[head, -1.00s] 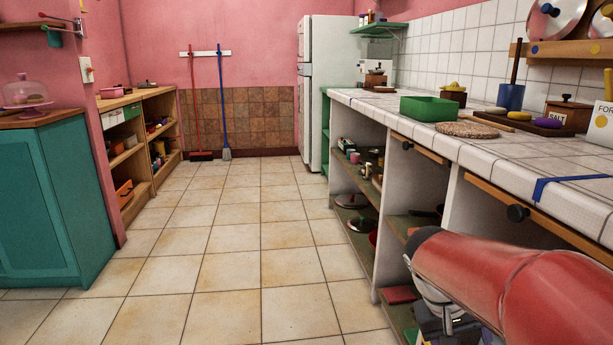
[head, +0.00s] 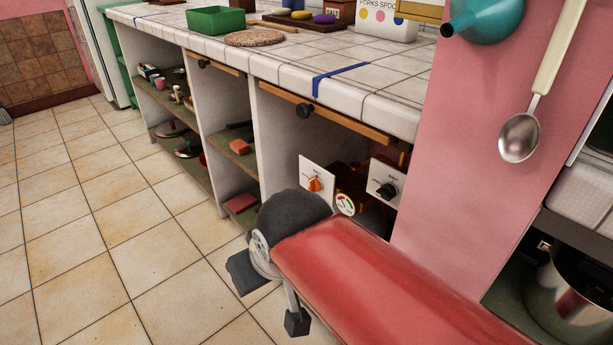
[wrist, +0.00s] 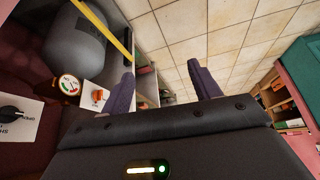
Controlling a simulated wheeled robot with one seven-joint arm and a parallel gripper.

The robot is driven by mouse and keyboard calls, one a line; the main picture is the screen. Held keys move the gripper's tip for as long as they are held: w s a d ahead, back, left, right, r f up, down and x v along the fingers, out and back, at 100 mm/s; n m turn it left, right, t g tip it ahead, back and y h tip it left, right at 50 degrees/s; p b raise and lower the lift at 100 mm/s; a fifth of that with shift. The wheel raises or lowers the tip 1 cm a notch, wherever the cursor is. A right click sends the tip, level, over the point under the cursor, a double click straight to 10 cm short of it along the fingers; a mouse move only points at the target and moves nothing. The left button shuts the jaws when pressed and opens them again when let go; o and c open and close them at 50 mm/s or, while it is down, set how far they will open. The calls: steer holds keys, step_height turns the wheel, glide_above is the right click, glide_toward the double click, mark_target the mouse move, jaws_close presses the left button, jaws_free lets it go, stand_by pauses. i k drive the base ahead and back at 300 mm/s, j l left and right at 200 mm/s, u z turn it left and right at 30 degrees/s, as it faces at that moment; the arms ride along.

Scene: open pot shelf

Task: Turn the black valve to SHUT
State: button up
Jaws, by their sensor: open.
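The black valve (head: 386,191) sits on a white plate under the counter, beside the pink wall. In the wrist view the black valve (wrist: 12,113) is at the left edge, its handle lying roughly sideways towards the lettering on the right; its exact setting is too small to be sure of. My gripper (head: 270,298) is open and empty, low in front of the shelf and to the left of the valve, not touching it. Both fingers of my gripper (wrist: 162,85) show apart in the wrist view, with floor between them.
An orange valve (head: 314,184) on its own white plate and a round gauge (head: 345,203) are left of the black valve. A wooden rail (head: 330,115) with a black knob runs above. Upright shelf walls stand to the left; the tiled floor (head: 110,220) is clear.

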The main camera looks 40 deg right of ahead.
mark_target(388, 190)
steer(key=j+z, duration=0.1)
steer(key=z, duration=0.35)
steer(key=j+z, duration=0.1)
steer(key=z, duration=0.75)
steer(key=j+z, duration=0.15)
steer(key=z, duration=0.3)
steer(key=k+l+u, duration=0.1)
steer(key=k+u, duration=0.3)
steer(key=k, duration=0.15)
steer(key=k+j+u, duration=0.1)
steer(key=k+u, duration=0.25)
steer(key=k, duration=0.15)
